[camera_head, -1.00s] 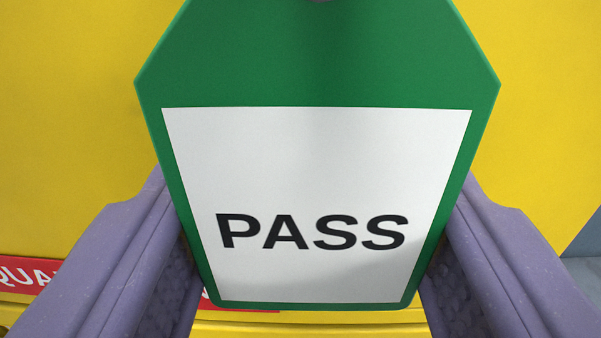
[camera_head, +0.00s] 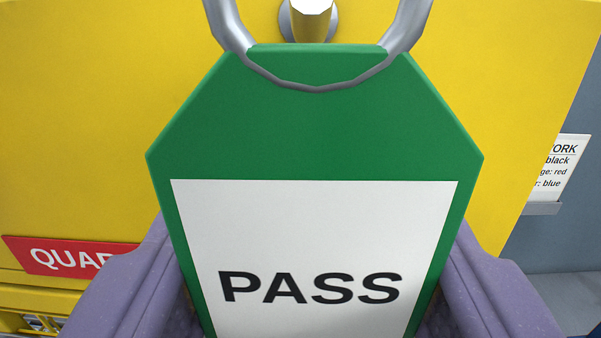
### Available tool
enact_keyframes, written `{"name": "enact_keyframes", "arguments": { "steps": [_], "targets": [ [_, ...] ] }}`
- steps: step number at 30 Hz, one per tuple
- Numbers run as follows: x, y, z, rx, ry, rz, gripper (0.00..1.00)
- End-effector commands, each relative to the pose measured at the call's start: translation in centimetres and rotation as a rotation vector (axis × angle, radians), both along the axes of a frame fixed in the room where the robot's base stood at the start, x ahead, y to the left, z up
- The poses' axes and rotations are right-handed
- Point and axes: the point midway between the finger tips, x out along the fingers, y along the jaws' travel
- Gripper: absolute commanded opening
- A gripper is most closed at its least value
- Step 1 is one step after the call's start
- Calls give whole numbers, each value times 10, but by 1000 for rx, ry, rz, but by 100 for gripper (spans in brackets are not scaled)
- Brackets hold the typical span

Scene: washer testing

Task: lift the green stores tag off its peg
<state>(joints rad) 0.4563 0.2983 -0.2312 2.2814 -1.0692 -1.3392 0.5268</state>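The green stores tag (camera_head: 318,130) fills the middle of the view, upright, its white PASS label (camera_head: 315,230) facing me. A grey metal loop (camera_head: 232,30) passes through its top; the loop's upper part is out of frame. The peg (camera_head: 311,22), with a pale tip and round grey base, sticks out of the yellow panel above the tag, between the loop's two sides. I cannot tell whether the loop still rests on it. My gripper (camera_head: 312,325) has one purple finger against each side edge of the tag, shut on it. The fingertips are partly hidden behind the tag.
The yellow panel (camera_head: 90,120) stands behind the tag. A red sign (camera_head: 70,257) with white letters is at lower left. A white notice (camera_head: 558,170) hangs on a grey-blue wall at the right, beyond the panel's edge.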

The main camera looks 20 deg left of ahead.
Motion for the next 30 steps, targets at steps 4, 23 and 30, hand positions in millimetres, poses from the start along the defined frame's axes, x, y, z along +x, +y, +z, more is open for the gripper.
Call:
{"name": "enact_keyframes", "arguments": {
  "steps": [4,23,30],
  "targets": [
    [-7,-3,0,1,0,-2,34],
    [-33,-12,1,2,2,-1,34],
    [-34,-12,1,2,2,-1,34]
  ]
}}
